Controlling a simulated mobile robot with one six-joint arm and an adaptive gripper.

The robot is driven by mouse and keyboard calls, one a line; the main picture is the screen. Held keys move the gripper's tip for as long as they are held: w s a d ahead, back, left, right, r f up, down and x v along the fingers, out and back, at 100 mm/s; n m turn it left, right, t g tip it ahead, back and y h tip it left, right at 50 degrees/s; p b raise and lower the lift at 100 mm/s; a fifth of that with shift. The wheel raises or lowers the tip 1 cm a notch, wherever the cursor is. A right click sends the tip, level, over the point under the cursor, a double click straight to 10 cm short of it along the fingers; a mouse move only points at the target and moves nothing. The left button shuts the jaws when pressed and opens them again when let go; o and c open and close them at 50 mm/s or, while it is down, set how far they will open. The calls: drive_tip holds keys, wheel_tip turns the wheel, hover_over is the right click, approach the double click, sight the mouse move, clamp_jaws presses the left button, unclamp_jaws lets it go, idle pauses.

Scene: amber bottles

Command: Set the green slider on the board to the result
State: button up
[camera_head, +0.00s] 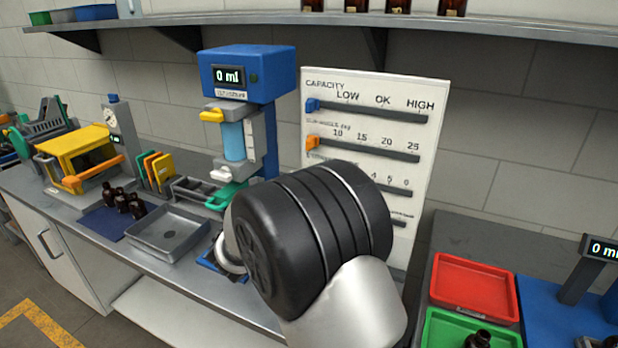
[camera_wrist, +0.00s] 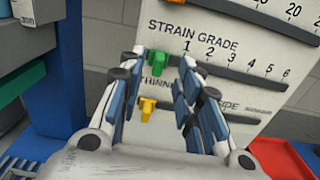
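The white board (camera_head: 435,100) stands upright behind the bench and carries several slotted scales. In the wrist view the green slider (camera_wrist: 157,62) is at the left end of the strain grade slot, just left of the 1; the numbers run 1 to 6. A yellow slider (camera_wrist: 147,107) sits lower, at the left of another slot. My gripper (camera_wrist: 162,68) is open, with one finger on each side of the green slider. I cannot tell whether they touch it. In the head view my arm hides the green slider and my gripper.
A blue slider (camera_head: 312,105) and an orange slider (camera_head: 312,143) sit at the left ends of the upper slots. The blue dispenser (camera_head: 275,75), reading 0 ml, stands close to the board's left. A red tray (camera_head: 475,258) and green tray (camera_head: 500,338) lie to the right.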

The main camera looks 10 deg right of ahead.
drive_tip(key=b+x, duration=0.1)
drive_tip(key=x, duration=0.6)
drive_tip(key=shift+d, duration=0.1)
drive_tip(key=shift+c, duration=0.4)
clamp_jaws()
